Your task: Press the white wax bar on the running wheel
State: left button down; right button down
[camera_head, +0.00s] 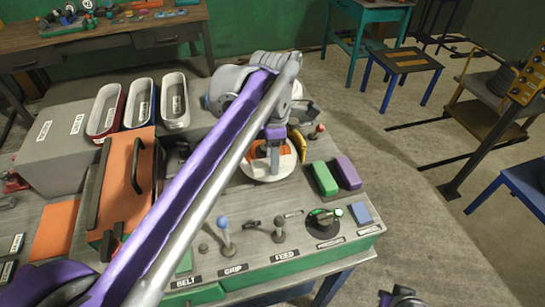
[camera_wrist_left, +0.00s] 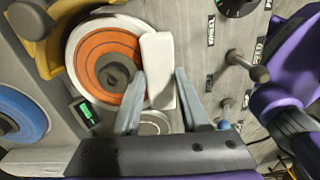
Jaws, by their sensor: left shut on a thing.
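The wheel (camera_head: 258,172), white-rimmed with an orange face, sits on the machine top below my left gripper (camera_head: 274,157). In the left wrist view the wheel (camera_wrist_left: 82,32) shows orange rings around a dark hub. My left gripper (camera_wrist_left: 160,76) is shut on the white wax bar (camera_wrist_left: 156,48), which lies over the wheel's right edge in that view. I cannot tell whether the bar touches the wheel or whether the wheel turns. The bar is hard to make out in the head view. Part of my right gripper (camera_head: 401,298) shows at the bottom edge; its fingers are unclear.
A green bar (camera_head: 324,178) and a purple bar (camera_head: 347,172) lie right of the wheel. Levers and a dark knob (camera_head: 324,222) stand along the front panel. Red, blue and grey trays (camera_head: 174,100) stand behind left. A blue disc (camera_wrist_left: 20,115) lies beyond the wheel.

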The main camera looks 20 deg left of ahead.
jog(key=shift+r, duration=0.1)
